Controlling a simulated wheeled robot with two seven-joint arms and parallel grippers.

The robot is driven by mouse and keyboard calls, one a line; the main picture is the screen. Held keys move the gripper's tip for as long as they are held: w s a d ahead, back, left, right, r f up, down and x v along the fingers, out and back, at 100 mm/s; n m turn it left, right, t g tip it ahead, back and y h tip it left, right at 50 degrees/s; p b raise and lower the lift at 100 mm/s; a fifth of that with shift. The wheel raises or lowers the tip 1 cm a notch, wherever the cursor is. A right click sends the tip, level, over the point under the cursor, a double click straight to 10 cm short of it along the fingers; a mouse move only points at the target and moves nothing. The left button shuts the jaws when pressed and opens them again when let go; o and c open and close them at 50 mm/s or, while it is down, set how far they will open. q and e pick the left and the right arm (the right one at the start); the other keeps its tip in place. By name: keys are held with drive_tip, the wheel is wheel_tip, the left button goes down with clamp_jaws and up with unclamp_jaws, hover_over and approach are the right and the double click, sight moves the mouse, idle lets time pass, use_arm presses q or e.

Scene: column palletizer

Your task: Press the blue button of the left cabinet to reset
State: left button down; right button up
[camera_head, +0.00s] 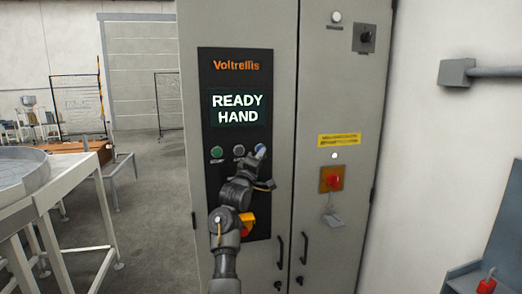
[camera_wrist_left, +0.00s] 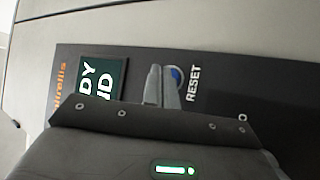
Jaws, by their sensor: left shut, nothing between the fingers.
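The left cabinet (camera_head: 240,25) is grey with a black panel and a screen (camera_head: 238,109) reading "READY HAND". Below the screen sit a green button (camera_head: 216,152), a dark button (camera_head: 239,150) and the blue button (camera_head: 260,149). My left gripper (camera_head: 258,156) is shut and empty, its tips at the blue button. In the left wrist view the fingers (camera_wrist_left: 162,85) partly cover the blue button (camera_wrist_left: 176,76), which is beside the word "RESET". I cannot tell whether the tips touch it. My right gripper is not in view.
A yellow part (camera_head: 248,222) shows behind my left arm, low on the panel. The right cabinet door (camera_head: 345,90) has a red switch (camera_head: 333,180). A white-framed table (camera_head: 60,185) stands at the left. Open floor lies between it and the cabinet.

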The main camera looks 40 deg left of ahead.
use_arm(q)
drive_tip(key=shift+d, duration=0.1)
drive_tip(key=s+d+p, duration=0.1)
drive_tip(key=d, duration=0.1)
drive_tip(key=s+d+p, duration=0.1)
drive_tip(key=s+d, duration=0.1)
idle(0.6)
idle(0.8)
